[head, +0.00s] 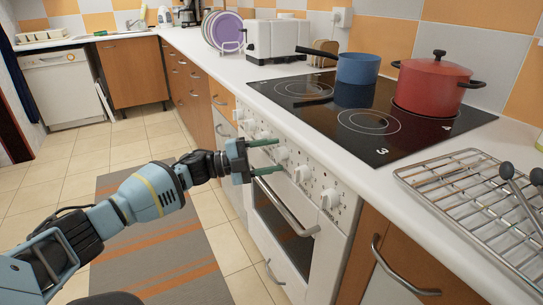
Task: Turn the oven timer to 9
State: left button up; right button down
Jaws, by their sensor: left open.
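The white oven (318,258) stands below the black cooktop, with a row of white knobs on its front panel. One knob (281,154) shows between the fingertips of my left gripper; I cannot tell whether they touch it. Further knobs (303,174) and (331,196) sit to the right, and others to the left are partly hidden. Which knob is the timer, and its setting, are too small to tell. My left gripper (280,155) is open, its two green fingers one above the other, pointing at the panel. My right gripper is not in view.
A blue pan (358,69) and a red pot (431,85) stand on the cooktop (300,103). The oven handle (285,212) sticks out below the knobs. A wire rack (470,200) lies on the counter at right. The floor left of the oven is clear, with a striped rug (165,250).

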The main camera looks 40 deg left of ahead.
pick_arm(q)
jog(key=r+v, duration=0.1)
jog(key=v, duration=0.6)
jog(key=shift+f, duration=0.5)
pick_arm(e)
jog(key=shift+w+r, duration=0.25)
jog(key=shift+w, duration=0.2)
pick_arm(q)
jog(key=shift+s+a, duration=0.1)
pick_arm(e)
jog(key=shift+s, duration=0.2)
